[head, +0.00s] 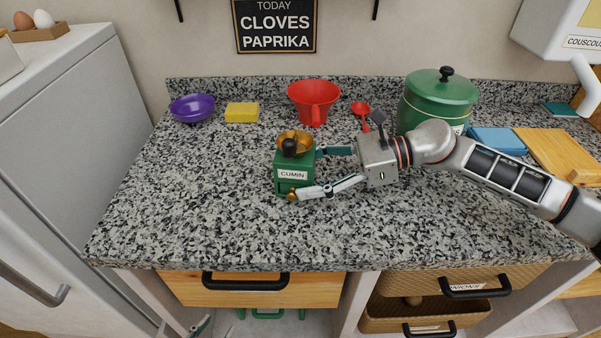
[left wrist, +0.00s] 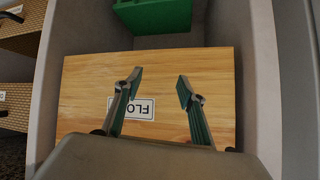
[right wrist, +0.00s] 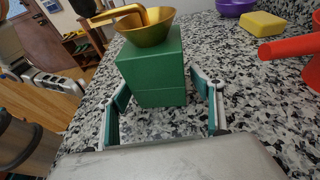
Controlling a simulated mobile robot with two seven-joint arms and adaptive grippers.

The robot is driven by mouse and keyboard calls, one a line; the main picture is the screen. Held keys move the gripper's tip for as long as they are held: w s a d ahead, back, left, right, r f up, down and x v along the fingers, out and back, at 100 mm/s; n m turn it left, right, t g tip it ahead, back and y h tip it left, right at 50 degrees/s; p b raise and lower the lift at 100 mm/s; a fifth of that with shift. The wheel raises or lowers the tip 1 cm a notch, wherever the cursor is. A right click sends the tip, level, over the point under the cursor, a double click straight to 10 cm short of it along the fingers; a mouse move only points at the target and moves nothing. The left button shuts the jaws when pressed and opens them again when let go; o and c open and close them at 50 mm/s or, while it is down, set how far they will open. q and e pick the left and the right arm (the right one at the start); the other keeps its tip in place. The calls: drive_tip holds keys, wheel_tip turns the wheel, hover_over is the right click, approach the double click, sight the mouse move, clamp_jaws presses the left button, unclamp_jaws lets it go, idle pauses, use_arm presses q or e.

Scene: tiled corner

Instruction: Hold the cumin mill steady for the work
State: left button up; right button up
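The cumin mill (head: 294,178) is a green box with a white CUMIN label, a brass bowl and a dark knob on top. It stands upright on the speckled counter. My right gripper (head: 311,172) reaches in from the right with its fingers spread. In the right wrist view, the mill (right wrist: 152,75) stands between and just beyond the open fingertips (right wrist: 162,85); I cannot tell whether either finger touches it. My left gripper (left wrist: 159,80) is open and empty below the counter, before a wooden front labelled FLO. Only a small part of it (head: 201,325) shows in the head view.
A purple bowl (head: 192,108), yellow sponge (head: 241,113), red funnel-like cup (head: 314,100), red spoon (head: 361,110) and green pot (head: 436,103) stand toward the back. A wooden drawer (head: 190,289) sits under the counter edge. The counter left of the mill is clear.

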drive_tip(key=shift+a+f, duration=0.2)
drive_tip(key=shift+a, duration=0.2)
